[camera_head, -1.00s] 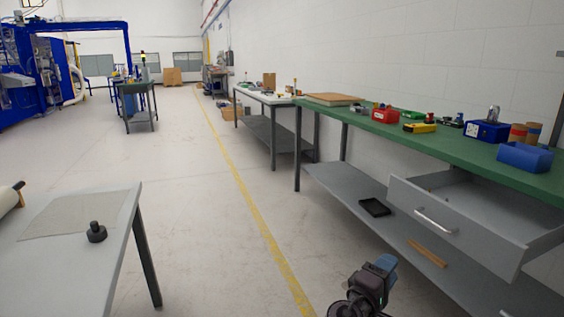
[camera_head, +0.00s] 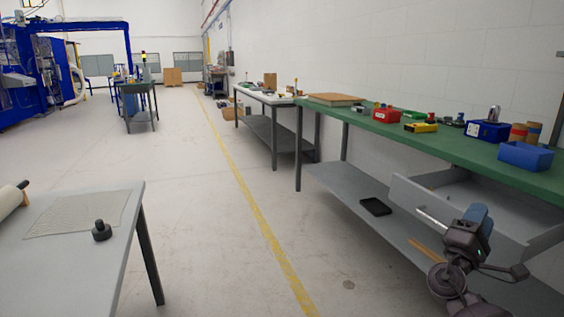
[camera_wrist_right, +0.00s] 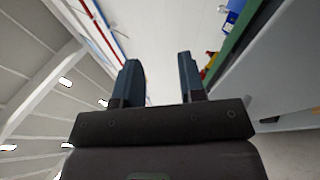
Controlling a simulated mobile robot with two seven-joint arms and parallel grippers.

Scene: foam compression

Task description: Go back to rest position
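My right gripper (camera_head: 476,218) is at the lower right of the head view, in front of the open drawer (camera_head: 424,197) of the green bench. In the right wrist view its two fingers (camera_wrist_right: 160,80) stand apart with nothing between them. The fingers point upward in the head view. My left gripper is not in view.
The green workbench (camera_head: 400,140) holds a red bin (camera_head: 386,115), a blue bin (camera_head: 525,155) and other small items. A grey table (camera_head: 75,245) at the lower left carries a black knobbed weight (camera_head: 101,230). The floor between them is clear.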

